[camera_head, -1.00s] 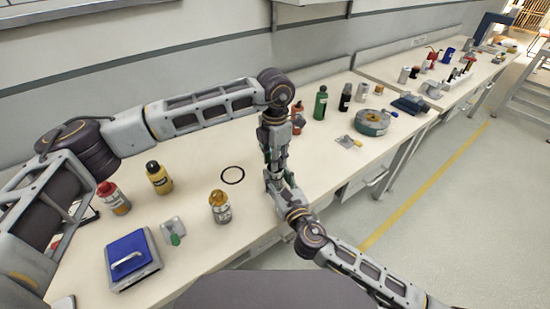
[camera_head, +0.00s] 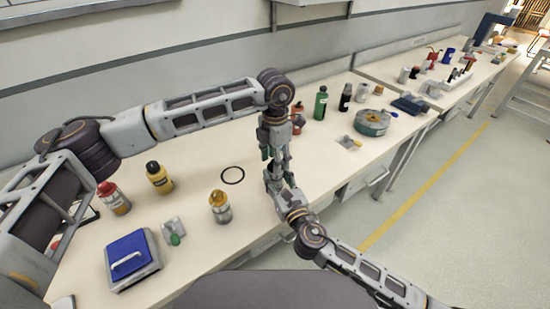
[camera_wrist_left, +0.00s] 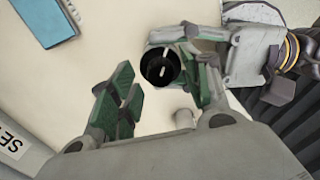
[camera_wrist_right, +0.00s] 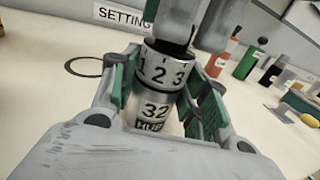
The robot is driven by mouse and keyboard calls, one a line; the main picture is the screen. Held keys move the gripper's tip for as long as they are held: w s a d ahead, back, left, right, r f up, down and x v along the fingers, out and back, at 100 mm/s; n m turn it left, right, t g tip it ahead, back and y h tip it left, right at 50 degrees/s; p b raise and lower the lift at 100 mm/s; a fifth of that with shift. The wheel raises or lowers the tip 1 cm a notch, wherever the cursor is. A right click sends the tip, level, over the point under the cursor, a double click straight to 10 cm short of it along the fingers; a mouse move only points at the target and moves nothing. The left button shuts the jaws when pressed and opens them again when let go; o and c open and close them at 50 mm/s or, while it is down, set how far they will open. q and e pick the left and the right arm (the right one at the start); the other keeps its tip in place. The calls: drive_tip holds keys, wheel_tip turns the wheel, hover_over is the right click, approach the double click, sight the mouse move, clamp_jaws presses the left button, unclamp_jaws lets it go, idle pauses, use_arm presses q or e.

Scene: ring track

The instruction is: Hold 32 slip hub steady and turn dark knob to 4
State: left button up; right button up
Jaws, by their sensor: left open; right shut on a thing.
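The 32 slip hub (camera_wrist_right: 153,112) is a pale cylinder marked "32 HUB", with a ring numbered 1, 2, 3 above it. My right gripper (camera_wrist_right: 158,100) is shut around it. The dark knob (camera_wrist_left: 160,68) is black and round with a white mark on top; its dark edge shows above the numbers in the right wrist view (camera_wrist_right: 168,47). My left gripper (camera_wrist_left: 160,92) points down over the knob, open, with fingers on either side of it. In the head view my left gripper (camera_head: 276,152) is directly above my right gripper (camera_head: 273,178), and together they hide the hub.
A black ring (camera_head: 232,175) lies on the bench left of the grippers. An orange-capped bottle (camera_head: 220,207), a yellow bottle (camera_head: 159,178) and a blue-lidded box (camera_head: 132,260) stand further left.

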use_arm(q)
wheel_tip(320, 180, up, 12)
idle(0.8)
idle(1.5)
use_arm(e)
drive_tip(key=o, duration=1.2)
drive_tip(key=shift+s, duration=0.1)
drive_tip(key=v, duration=1.1)
drive_tip(key=shift+s+d, duration=0.25)
drive_tip(key=shift+s, duration=0.1)
use_arm(q)
drive_tip(key=shift+r, duration=0.1)
use_arm(e)
drive_tip(key=shift+r, duration=0.1)
use_arm(q)
wheel_tip(320, 180, up, 9)
drive_tip(key=p, duration=0.9)
use_arm(e)
wheel_tip(320, 180, up, 9)
